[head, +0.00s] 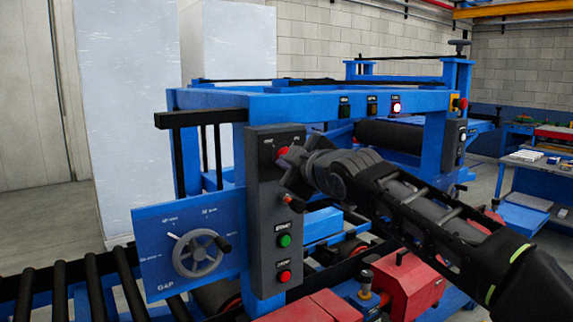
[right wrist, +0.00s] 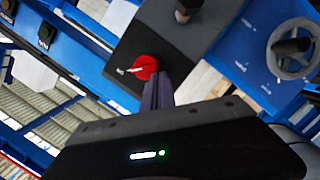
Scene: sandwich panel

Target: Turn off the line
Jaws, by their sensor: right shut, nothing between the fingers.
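A dark grey control box (head: 262,215) is mounted on the blue machine frame. Near its top is a red rotary knob (head: 282,152), partly hidden by my right gripper (head: 291,163). In the right wrist view the red knob (right wrist: 143,67) shows a white pointer mark. The shut, empty fingers of my right gripper (right wrist: 160,88) are right beside the knob; I cannot tell if they touch it. Lower on the box are a black knob (head: 293,203), a green button (head: 284,240) and a red button (head: 284,276). My left gripper is not in view.
A blue plate with a grey handwheel (head: 198,253) stands left of the box. On the top beam, the right lamp (head: 396,107) glows; the other two look dark. A roller conveyor (head: 70,285) is at lower left. Red machine parts (head: 405,285) sit under my right arm.

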